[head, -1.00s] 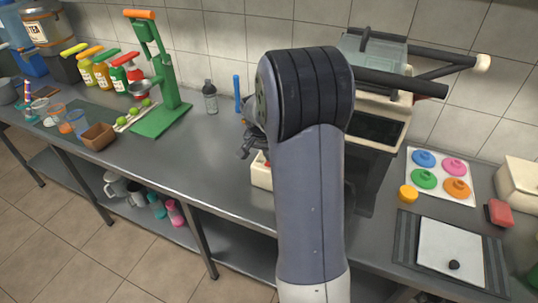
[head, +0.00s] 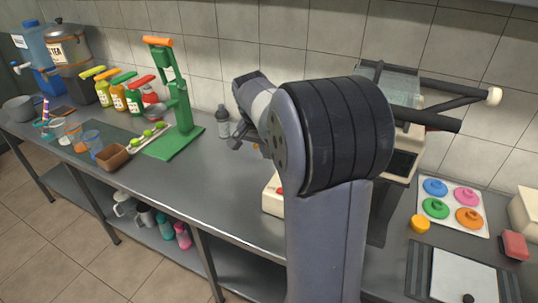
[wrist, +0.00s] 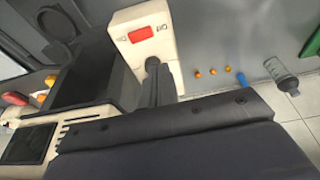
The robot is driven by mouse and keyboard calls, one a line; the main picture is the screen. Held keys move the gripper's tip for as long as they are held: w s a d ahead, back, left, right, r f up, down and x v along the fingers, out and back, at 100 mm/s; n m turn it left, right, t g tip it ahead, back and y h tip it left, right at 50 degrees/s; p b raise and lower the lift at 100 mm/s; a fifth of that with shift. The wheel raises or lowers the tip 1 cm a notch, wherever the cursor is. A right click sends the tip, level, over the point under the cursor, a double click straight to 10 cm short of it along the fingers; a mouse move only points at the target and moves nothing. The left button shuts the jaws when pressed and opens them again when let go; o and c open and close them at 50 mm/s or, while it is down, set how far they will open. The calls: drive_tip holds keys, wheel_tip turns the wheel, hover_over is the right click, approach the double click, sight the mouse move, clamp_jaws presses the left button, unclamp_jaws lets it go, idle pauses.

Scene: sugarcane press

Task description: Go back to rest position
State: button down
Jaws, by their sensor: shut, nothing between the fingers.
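My arm stands large in the middle of the head view, bent at the elbow over the counter. My gripper (head: 240,140) shows small and dark left of the elbow, next to the grey bottle in the picture. In the wrist view my gripper (wrist: 154,72) appears as a narrow dark shape with its fingers together and empty. It overlaps the cream box with a red button (wrist: 143,50) in that view. My arm hides part of the cream press machine (head: 402,160) in the head view.
The cream box (head: 272,195) is close beside my arm. A green juicer (head: 178,105) stands to the left and a black lever (head: 440,90) juts out to the right.

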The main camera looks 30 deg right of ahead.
drive_tip(key=shift+f, duration=0.1)
drive_tip(key=x, duration=0.3)
drive_tip(key=s+d+x, duration=0.1)
drive_tip(key=x, duration=0.5)
drive_tip(key=shift+s+d, duration=0.25)
drive_tip(key=shift+w+f+b, duration=0.1)
drive_tip(key=shift+f+b, duration=0.25)
drive_tip(key=shift+b, duration=0.1)
drive_tip(key=shift+s+d+f+t+y+b, duration=0.25)
drive_tip(key=shift+t+b, duration=0.25)
drive_tip(key=shift+b, duration=0.4)
drive_tip(key=v, duration=0.7)
drive_tip(key=shift+d, duration=0.15)
drive_tip(key=shift+w, duration=0.1)
